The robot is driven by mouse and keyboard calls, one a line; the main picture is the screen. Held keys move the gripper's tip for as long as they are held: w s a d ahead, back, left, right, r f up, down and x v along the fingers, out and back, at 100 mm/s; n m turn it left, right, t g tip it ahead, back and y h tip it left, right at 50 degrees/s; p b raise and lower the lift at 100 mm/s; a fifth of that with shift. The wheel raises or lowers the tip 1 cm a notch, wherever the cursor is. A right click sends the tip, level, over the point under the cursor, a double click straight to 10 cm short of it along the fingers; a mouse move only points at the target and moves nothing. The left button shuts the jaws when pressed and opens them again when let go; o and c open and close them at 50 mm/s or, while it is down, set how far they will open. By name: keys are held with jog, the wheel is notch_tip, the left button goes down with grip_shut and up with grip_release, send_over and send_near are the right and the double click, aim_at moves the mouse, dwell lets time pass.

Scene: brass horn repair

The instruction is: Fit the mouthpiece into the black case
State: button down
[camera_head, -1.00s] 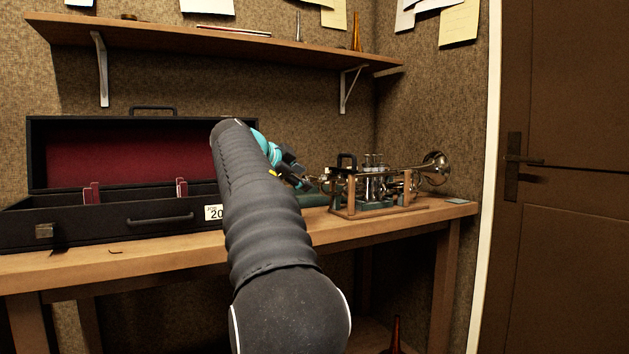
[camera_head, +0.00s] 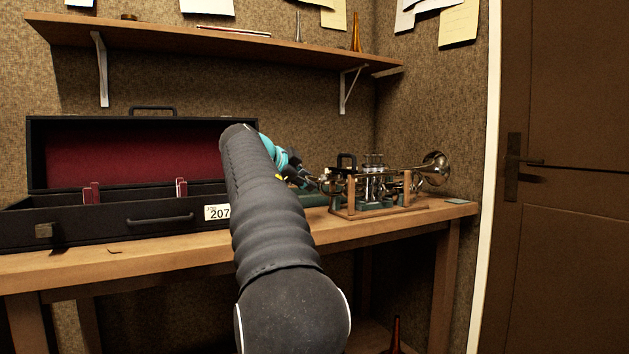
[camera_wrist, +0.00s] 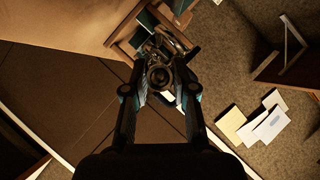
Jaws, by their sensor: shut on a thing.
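The black case (camera_head: 70,225) stands open on the bench at the left, with a dark red lining in its raised lid. Two upright red-edged dividers show inside it. My gripper (camera_head: 312,183) is to the right of the case, close to the horn, and partly hidden by my arm. In the wrist view my gripper (camera_wrist: 160,70) is shut on a round metal piece with a dark ring, which looks like the mouthpiece (camera_wrist: 160,78). My arm hides the case's right end.
A brass horn (camera_head: 435,168) rests in a wooden stand (camera_head: 385,211) at the bench's right end. The workbench (camera_head: 120,262) has a free strip in front of the case. A shelf (camera_head: 230,42) hangs above, and a door (camera_head: 570,180) is at the right.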

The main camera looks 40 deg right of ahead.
jog(key=shift+w+a+b, duration=0.25)
jog(key=shift+a, duration=0.65)
jog(key=shift+w+a+b, duration=0.2)
jog(key=shift+a+b, duration=0.05)
jog(key=shift+a, duration=0.6)
jog(key=shift+a, duration=0.1)
jog(key=shift+s+a+b, duration=0.95)
jog(key=shift+a+b, duration=0.9)
jog(key=shift+a, duration=2.5)
notch_tip(320, 180, up, 6)
jog(key=p, duration=0.5)
jog(key=shift+f, duration=0.1)
